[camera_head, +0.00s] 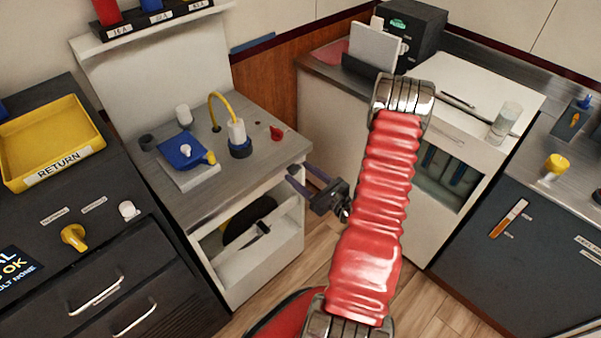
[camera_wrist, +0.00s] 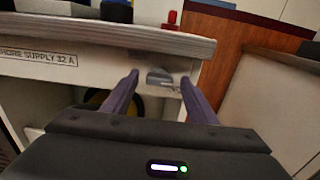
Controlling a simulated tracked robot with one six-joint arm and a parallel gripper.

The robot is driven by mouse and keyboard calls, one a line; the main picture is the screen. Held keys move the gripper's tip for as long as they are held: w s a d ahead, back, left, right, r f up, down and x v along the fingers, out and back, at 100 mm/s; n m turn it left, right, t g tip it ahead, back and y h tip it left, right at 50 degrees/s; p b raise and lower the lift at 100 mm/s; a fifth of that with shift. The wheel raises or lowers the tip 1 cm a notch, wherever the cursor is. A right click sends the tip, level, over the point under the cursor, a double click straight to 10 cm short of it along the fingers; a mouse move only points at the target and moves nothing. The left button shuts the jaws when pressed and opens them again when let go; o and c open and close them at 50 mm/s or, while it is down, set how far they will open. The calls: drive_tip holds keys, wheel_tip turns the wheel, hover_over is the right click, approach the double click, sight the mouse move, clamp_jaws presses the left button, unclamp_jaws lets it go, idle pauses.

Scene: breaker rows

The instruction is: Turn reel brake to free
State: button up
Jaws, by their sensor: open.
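My gripper (camera_head: 302,172) is in front of the right end of the middle bench's front edge. In the wrist view its two purple fingers (camera_wrist: 158,84) are apart with nothing gripped. A small grey fitting (camera_wrist: 160,77) on the bench front shows between the fingertips. It could be the reel brake, but no label naming it is readable; contact cannot be told. In the head view the gripper hides that spot. A red knob (camera_head: 277,132) sits on the bench top above, also seen in the wrist view (camera_wrist: 171,19). A dark round reel (camera_head: 248,222) with yellow is inside the open cabinet below.
The bench top (camera_head: 255,178) holds a blue connector (camera_head: 184,150) and a white plug with yellow cable (camera_head: 237,133). A "SHORE SUPPLY 32 A" label (camera_wrist: 38,57) is on the bench front. A yellow tray (camera_head: 50,143) stands left. Floor (camera_head: 295,262) is open below my gripper.

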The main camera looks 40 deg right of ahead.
drive_tip(key=shift+w, duration=0.6)
drive_tip(key=shift+c, duration=0.4)
drive_tip(key=c, duration=0.9)
drive_tip(key=shift+d, duration=0.15)
drive_tip(key=shift+c, duration=0.4)
